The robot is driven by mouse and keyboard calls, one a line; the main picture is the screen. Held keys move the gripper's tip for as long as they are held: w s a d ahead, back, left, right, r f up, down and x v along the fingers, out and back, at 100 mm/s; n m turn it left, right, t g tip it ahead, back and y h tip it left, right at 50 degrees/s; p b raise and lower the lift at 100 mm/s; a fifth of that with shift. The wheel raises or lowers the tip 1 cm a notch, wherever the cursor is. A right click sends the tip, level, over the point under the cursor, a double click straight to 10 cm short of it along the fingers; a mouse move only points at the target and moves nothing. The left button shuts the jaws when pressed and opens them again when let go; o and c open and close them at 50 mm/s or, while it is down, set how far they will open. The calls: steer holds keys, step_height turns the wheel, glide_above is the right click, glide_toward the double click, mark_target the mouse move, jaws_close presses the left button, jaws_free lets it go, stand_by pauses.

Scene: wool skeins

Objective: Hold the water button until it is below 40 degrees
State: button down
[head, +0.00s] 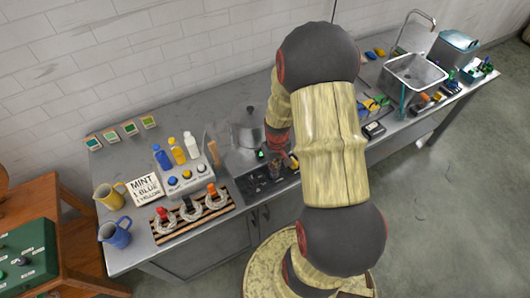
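My gripper (278,158) points down at the dark control panel (262,184) on the metal counter, in front of a steel pot (246,130). My arm hides much of this area. A small lit green display (261,155) shows just left of the gripper; its reading is too small to make out. I cannot tell which control is the water button, or whether the gripper touches one. The finger opening is too small to judge.
Yellow (108,197) and blue (115,234) jugs stand at the left end. A sink (413,73) is right.

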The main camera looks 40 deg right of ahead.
step_height(320, 180, up, 7)
steer(key=p, duration=0.5)
stand_by(0.3)
stand_by(0.5)
steer(key=shift+s, duration=0.1)
steer(key=s+a+r+n+t+b, duration=0.1)
steer(key=s+a+r+t+b, duration=0.1)
steer(key=a+r, duration=0.9)
steer(key=s+a+r+n+t+b, duration=0.1)
steer(key=s+a+r+t+b, duration=0.2)
steer(key=a+r, duration=0.8)
step_height(320, 180, up, 4)
steer(key=s+b, duration=0.2)
steer(key=b, duration=0.1)
steer(key=shift+s+a+n+t, duration=0.15)
steer(key=shift+a+n+t, duration=0.15)
steer(key=shift+a, duration=0.05)
